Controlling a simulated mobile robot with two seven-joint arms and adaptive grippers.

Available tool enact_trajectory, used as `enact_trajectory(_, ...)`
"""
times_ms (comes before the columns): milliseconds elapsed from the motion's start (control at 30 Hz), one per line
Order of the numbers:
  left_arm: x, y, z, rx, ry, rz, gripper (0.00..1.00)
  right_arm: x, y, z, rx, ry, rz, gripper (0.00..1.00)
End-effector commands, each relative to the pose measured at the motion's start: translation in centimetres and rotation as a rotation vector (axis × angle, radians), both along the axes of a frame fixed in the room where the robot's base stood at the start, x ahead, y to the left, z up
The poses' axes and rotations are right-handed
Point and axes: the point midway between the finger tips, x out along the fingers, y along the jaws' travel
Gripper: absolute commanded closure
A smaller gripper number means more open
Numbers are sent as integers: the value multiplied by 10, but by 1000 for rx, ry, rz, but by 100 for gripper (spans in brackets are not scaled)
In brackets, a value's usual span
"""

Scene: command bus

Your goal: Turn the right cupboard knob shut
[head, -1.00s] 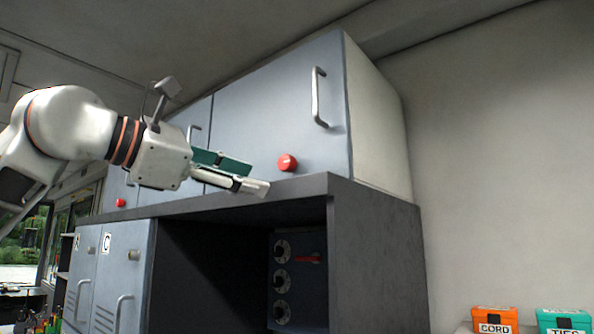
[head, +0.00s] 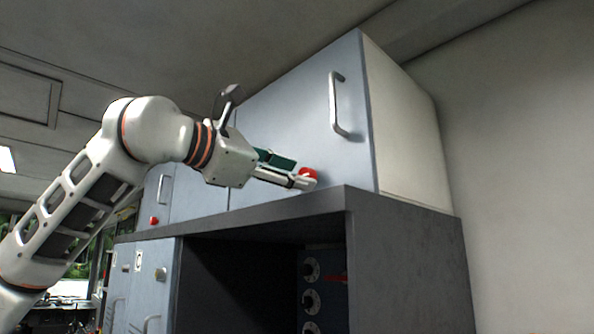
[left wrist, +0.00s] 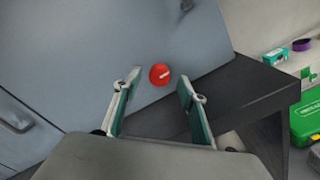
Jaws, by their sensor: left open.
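The right cupboard knob (head: 308,174) is a round red knob low on the blue-grey cupboard door (head: 290,110). It also shows in the left wrist view (left wrist: 159,74), with a short pale mark across it, slightly tilted there. My left gripper (head: 298,179) is open and empty, just in front of the knob, its fingers pointing at it. In the left wrist view its two green-padded fingers (left wrist: 160,80) stand apart, one on each side of the knob. Whether they touch it I cannot tell. A fingertip covers part of the knob in the head view. My right gripper is not in view.
A dark shelf edge (head: 270,218) runs just under the door and the gripper. A metal handle (head: 335,105) stands out above the knob. Another red knob (head: 154,221) is on a door further left. A green case (left wrist: 308,118) lies at the right.

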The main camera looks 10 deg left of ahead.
Motion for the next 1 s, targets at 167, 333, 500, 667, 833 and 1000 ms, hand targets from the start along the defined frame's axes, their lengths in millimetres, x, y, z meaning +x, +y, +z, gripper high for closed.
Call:
enact_trajectory(167, 11, -7, 0, 0, 0, 0, 59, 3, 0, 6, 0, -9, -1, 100)
enact_trajectory(333, 12, -8, 0, 0, -1, 1, 59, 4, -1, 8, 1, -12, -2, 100)
enact_trajectory(500, 12, -8, 0, 0, -1, 1, 74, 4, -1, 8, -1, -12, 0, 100)
enact_trajectory(667, 12, -8, 0, 0, -1, 1, 97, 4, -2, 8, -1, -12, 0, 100)
enact_trajectory(833, 12, -8, 0, -6, 2, 0, 97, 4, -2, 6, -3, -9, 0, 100)
enact_trajectory(1000, 12, -8, -1, -39, 25, -1, 97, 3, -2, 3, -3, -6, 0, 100)
